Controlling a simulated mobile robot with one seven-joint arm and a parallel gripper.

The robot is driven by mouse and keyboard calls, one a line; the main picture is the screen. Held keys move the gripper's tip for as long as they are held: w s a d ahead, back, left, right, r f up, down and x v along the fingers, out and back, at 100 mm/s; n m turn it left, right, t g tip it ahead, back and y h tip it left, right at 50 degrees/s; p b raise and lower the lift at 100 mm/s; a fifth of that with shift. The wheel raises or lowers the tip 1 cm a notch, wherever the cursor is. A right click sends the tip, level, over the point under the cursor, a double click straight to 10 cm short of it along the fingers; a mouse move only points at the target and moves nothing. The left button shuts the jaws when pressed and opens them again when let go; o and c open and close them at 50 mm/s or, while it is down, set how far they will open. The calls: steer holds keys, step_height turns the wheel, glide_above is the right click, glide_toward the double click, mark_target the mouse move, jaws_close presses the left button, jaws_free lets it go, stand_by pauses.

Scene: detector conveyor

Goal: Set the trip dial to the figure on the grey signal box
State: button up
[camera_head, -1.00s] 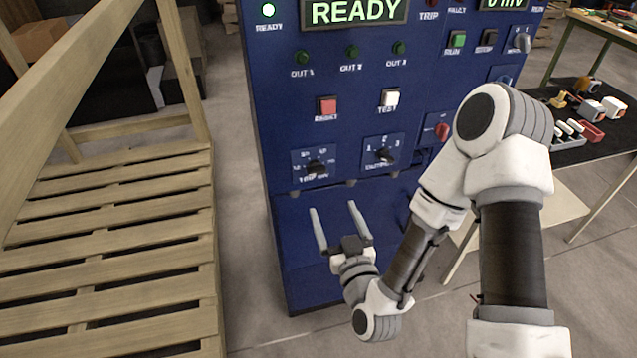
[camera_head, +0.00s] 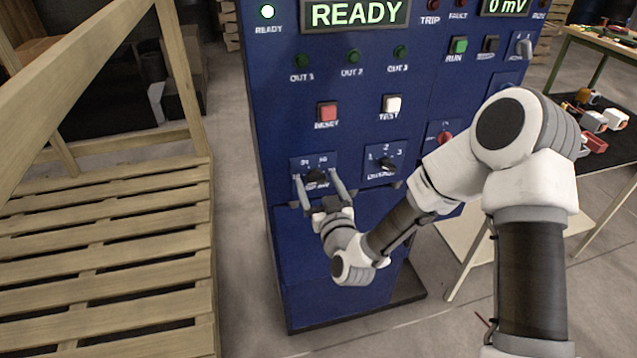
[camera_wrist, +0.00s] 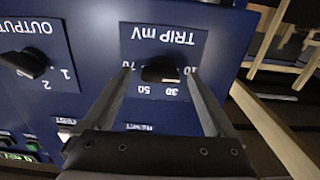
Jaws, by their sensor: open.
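The trip dial (camera_head: 316,178) is a black knob on the lower left of the blue panel. In the wrist view the trip dial (camera_wrist: 160,70) shows upside down, with "TRIP mV" and figures including 50 and 30 around it. Where its pointer stands is not clear. My gripper (camera_head: 315,182) is open in front of the dial, with one finger on each side. In the wrist view the fingers of my gripper (camera_wrist: 159,76) show apart, the knob between their tips; I cannot tell whether they touch it. I cannot make out a grey signal box.
The output dial (camera_head: 386,164) is just right of the trip dial. Above are a red reset button (camera_head: 327,112) and a white test button (camera_head: 391,104). The display (camera_head: 355,13) reads READY. A wooden pallet structure (camera_head: 110,255) stands left; a table with parts is right.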

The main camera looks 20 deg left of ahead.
steer(key=shift+w+a, duration=0.1)
steer(key=shift+w, duration=0.05)
steer(key=c, duration=1.4)
